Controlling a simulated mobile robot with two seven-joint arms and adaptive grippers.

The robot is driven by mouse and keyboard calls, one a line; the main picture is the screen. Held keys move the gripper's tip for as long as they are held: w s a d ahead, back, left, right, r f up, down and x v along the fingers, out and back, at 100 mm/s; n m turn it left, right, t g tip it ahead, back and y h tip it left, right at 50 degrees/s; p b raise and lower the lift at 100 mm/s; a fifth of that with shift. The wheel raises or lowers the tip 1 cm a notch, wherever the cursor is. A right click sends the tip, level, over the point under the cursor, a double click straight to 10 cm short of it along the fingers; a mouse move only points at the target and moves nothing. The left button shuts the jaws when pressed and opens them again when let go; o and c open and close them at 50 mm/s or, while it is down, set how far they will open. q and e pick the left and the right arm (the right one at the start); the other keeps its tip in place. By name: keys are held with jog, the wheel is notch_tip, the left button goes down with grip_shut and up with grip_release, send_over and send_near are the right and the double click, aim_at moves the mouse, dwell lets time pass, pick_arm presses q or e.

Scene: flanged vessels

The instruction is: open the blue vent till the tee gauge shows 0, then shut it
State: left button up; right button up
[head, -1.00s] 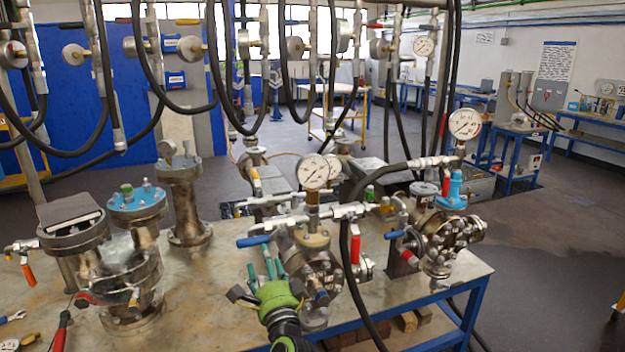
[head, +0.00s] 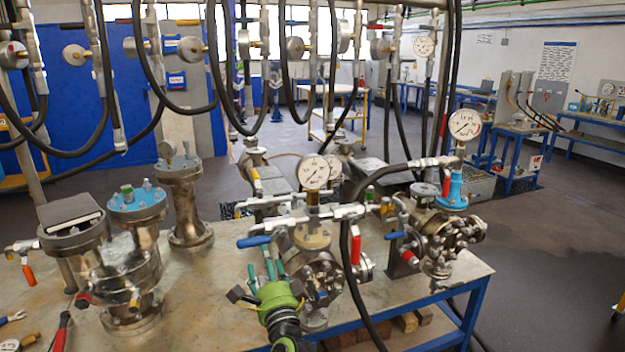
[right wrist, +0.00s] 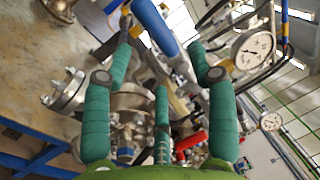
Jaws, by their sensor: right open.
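A blue lever handle (head: 253,241) sticks out to the left of the valve line on top of the middle flanged vessel (head: 312,275). A round white tee gauge (head: 313,172) stands above that vessel; its reading is too small to tell. My right gripper (head: 268,262), green with teal fingers, is open just below the blue handle. In the right wrist view the blue handle (right wrist: 155,28) lies between the spread fingers, with a visible gap; contact cannot be told. A white gauge dial (right wrist: 253,47) shows to its right. My left gripper is not in view.
A second blue lever (head: 396,235) sits on the right vessel (head: 445,235), which has its own gauge (head: 464,124). A black hose (head: 347,260) hangs beside the middle vessel. Other vessels (head: 130,265) stand left on the bench (head: 210,300). Red-handled levers (head: 355,250) are close by.

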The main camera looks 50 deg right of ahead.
aim_at(251, 244)
jog(key=w+d+f+n+t+y+b, duration=0.25)
jog(key=f+n+y, duration=0.2)
jog(key=y, duration=0.35)
notch_tip(251, 244, up, 5)
jog(key=s+d+n+y+b, duration=0.1)
jog(key=n+y+b, duration=0.1)
jog(key=n+y, duration=0.55)
jog(key=shift+m+g, duration=0.35)
jog(key=shift+m, duration=0.15)
jog(key=p+x, duration=0.2)
jog(key=x, duration=0.3)
jog(key=shift+w+r+p, duration=0.2)
jog(key=shift+w+p, duration=0.1)
jog(key=shift+p, duration=0.05)
jog(key=shift+w+f, duration=0.1)
jog(key=shift+w, duration=0.15)
grip_shut()
